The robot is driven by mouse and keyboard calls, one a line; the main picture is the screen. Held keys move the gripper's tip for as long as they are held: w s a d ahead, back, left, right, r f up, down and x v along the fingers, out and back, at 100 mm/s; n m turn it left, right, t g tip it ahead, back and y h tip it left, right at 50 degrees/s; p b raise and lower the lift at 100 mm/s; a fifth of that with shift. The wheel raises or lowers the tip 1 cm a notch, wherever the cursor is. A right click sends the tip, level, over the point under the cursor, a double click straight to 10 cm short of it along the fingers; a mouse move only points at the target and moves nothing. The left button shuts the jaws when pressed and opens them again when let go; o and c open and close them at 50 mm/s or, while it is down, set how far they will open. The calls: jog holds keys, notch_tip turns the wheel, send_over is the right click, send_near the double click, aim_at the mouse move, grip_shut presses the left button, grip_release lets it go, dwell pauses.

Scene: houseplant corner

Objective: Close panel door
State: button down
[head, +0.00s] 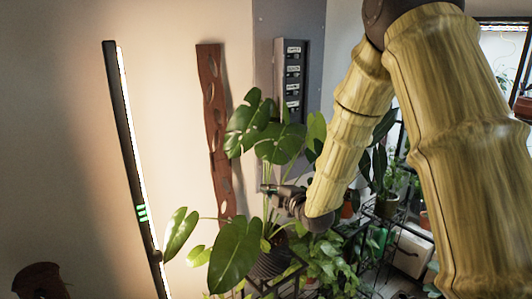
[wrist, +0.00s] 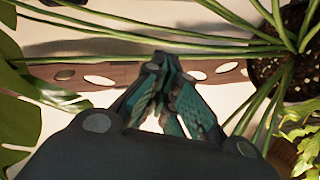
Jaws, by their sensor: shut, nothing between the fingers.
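A grey panel (head: 264,50) is on the wall at the upper middle of the head view. A column of labelled switches (head: 292,75) shows on it, so its front is uncovered there. I cannot tell which grey part is the door, and leaves hide the lower part. My gripper (head: 268,189) is below the panel, among the plant stems and apart from the panel. In the wrist view my gripper (wrist: 167,65) has its fingers together with nothing between them. The panel does not show in the wrist view.
A large-leaved plant (head: 235,256) surrounds my gripper; its stems also cross the wrist view. A rust-brown perforated strip (head: 208,85) is on the wall behind. A tall lit lamp (head: 118,110) stands at left. More pots and a black rack crowd the lower right.

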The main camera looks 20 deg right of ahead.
notch_tip(320, 180, up, 11)
jog(key=w+n+t+y, duration=0.1)
jog(key=w+n+t, duration=0.1)
jog(key=n, duration=0.1)
jog(key=w+d+p, duration=0.1)
jog(key=w+p, duration=0.6)
jog(key=w, duration=0.1)
jog(key=shift+d+f, duration=0.2)
jog(key=shift+d, duration=0.1)
jog(key=shift+d, duration=0.1)
